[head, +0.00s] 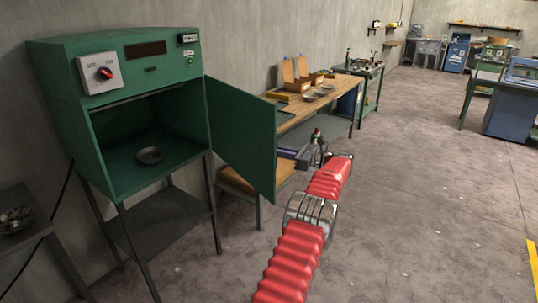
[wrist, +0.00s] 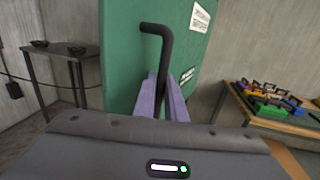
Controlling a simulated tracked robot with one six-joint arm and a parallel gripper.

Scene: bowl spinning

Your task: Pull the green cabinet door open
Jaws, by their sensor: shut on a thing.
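The green cabinet (head: 55,110) stands at the left in the head view. Its green door (head: 240,135) is swung wide open from the right side, and the inside is exposed. In the wrist view the door (wrist: 125,75) shows close up with a black bent handle (wrist: 163,50). My gripper (wrist: 162,100) has its purple fingers shut around the lower part of the handle. In the head view my gripper (head: 287,153) is beside the door's outer edge; the door hides the handle there.
A metal bowl (head: 150,155) sits inside the cabinet. A workbench (head: 300,112) with boxes and bowls stands behind the door. A dark side table (head: 22,190) is at the far left. The floor to the right (head: 430,200) is clear.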

